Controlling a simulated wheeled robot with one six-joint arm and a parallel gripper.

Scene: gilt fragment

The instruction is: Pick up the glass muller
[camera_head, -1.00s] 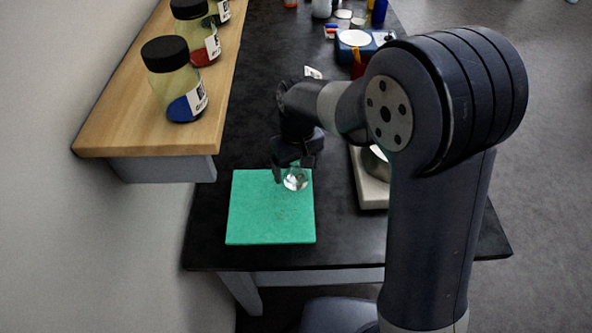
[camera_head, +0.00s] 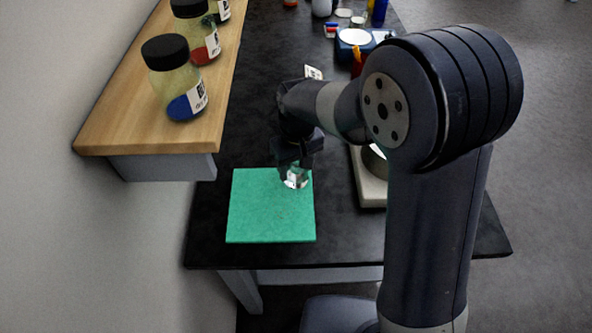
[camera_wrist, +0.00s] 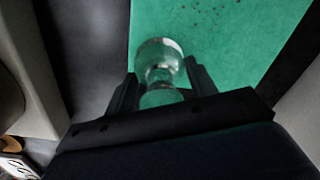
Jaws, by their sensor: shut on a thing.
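The glass muller (camera_head: 295,181) is a clear glass piece at the upper right part of the green mat (camera_head: 262,222). My gripper (camera_head: 294,169) comes down over it from above and is shut on it. In the wrist view the muller (camera_wrist: 160,62) shows its round glass end and narrower neck between my two dark fingers, with my gripper (camera_wrist: 160,90) around the neck. The green mat (camera_wrist: 225,40) lies behind it in that view. I cannot tell whether the muller's lower end touches the mat.
A wooden shelf (camera_head: 120,125) with several black-lidded jars (camera_head: 174,80) stands at the left. A pale-based device (camera_head: 370,190) is right of the mat, partly hidden by my arm. A blue scale-like device (camera_head: 356,48) and small items are farther back on the dark bench (camera_head: 250,120).

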